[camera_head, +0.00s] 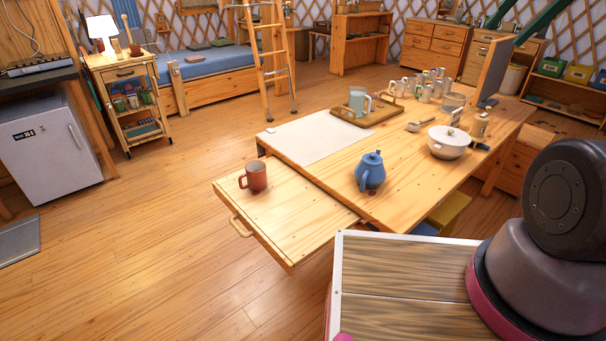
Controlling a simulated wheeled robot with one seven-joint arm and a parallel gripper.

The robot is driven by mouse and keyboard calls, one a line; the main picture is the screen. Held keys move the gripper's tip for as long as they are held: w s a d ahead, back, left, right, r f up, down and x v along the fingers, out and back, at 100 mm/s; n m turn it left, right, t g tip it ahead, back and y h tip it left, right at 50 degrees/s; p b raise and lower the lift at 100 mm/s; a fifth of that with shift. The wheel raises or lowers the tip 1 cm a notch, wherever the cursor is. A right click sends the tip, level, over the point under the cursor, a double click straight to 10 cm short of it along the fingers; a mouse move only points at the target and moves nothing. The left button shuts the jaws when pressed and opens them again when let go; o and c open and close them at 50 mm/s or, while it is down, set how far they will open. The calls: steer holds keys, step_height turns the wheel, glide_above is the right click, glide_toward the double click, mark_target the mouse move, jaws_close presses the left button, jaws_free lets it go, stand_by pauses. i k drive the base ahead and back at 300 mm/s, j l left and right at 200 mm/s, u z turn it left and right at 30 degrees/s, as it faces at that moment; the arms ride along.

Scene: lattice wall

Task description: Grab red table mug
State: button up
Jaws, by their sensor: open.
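A red mug (257,176) stands upright on a light wooden pull-out board (290,212) at the left end of the wooden table. Its handle points left in the picture. My gripper is not in view. Dark, rounded parts of my own body show at the lower right, apart from the mug.
A blue teapot (370,171) stands right of the mug. A white sheet (318,138), a wooden tray (372,118) with a light blue vessel, and a white pot (449,143) are farther back. Several mugs cluster behind. The board around the red mug is clear, with open floor left.

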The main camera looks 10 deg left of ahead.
mark_target(256, 174)
steer(key=k+j+z, duration=0.1)
steer(key=z, duration=0.35)
steer(key=k+j+z, duration=0.1)
steer(key=z, duration=0.3)
steer(key=k+j+z, duration=0.1)
steer(key=z, duration=0.35)
steer(key=k+j+z, duration=0.1)
steer(key=z, duration=0.3)
steer(key=k+z, duration=0.2)
steer(key=z, duration=0.25)
steer(key=k+j+z, duration=0.1)
steer(key=z, duration=0.35)
steer(key=k+z, duration=0.45)
steer(key=k+j+u, duration=0.25)
steer(key=k+j, duration=0.25)
steer(key=k+j+u, duration=0.2)
steer(key=j+u, duration=0.25)
steer(key=k+j+u, duration=0.1)
steer(key=j+u, duration=0.75)
